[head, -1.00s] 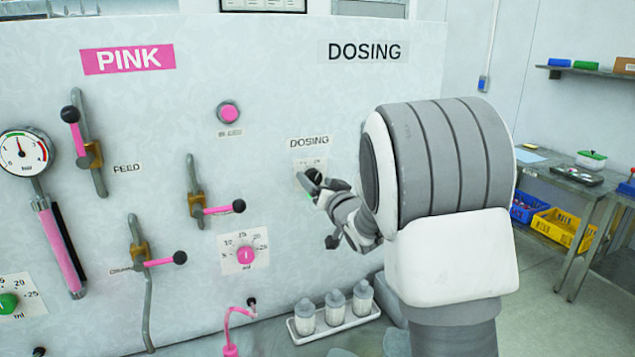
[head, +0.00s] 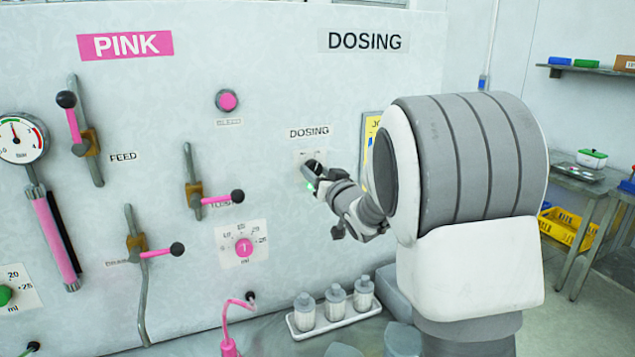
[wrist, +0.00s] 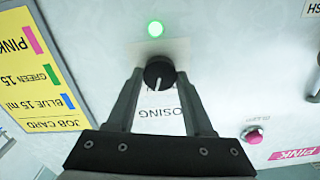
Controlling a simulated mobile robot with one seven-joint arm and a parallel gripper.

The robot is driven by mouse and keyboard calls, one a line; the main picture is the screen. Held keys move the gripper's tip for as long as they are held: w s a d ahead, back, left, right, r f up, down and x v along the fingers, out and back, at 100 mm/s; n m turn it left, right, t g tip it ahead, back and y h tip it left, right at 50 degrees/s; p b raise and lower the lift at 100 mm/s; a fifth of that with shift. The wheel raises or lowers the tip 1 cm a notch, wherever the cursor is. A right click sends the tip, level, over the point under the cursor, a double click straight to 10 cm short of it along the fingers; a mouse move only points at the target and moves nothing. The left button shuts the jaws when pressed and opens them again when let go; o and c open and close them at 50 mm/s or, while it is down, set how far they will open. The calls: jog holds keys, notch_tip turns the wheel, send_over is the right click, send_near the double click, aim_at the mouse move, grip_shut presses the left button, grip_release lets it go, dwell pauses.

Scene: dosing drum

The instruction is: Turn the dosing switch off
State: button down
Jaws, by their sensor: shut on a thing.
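The dosing switch is a round black knob (wrist: 159,72) with a white pointer line, on a pale plate under the DOSING label (head: 309,132). In the wrist view its pointer runs down toward the label, tilted slightly. My gripper (wrist: 160,84) has one finger on each side of the knob and is shut on it. A green lamp (wrist: 155,28) beside the plate glows. In the head view my gripper (head: 312,174) reaches the panel there and hides most of the switch; the plate's markings are mostly covered.
A yellow job card (wrist: 38,75) hangs beside the switch. A pink button (wrist: 254,135) and a pink dial (head: 244,247) are on the same panel (head: 270,60). A tray (head: 337,322) of white bottles stands below my arm.

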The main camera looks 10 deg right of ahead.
jog(key=n+b, duration=0.2)
jog(key=b, duration=0.1)
jog(key=n+b, duration=0.5)
jog(key=shift+f+b, duration=0.25)
jog(key=shift+b, duration=0.1)
jog(key=shift+r+n+b, duration=0.2)
jog(key=shift+n+b, duration=1)
jog(key=shift+n, duration=0.3)
jog(key=shift+c, duration=1.4)
grip_release()
jog(key=shift+s, duration=0.1)
jog(key=s+d, duration=0.3)
jog(key=s, duration=1.4)
jog(key=shift+d, duration=0.2)
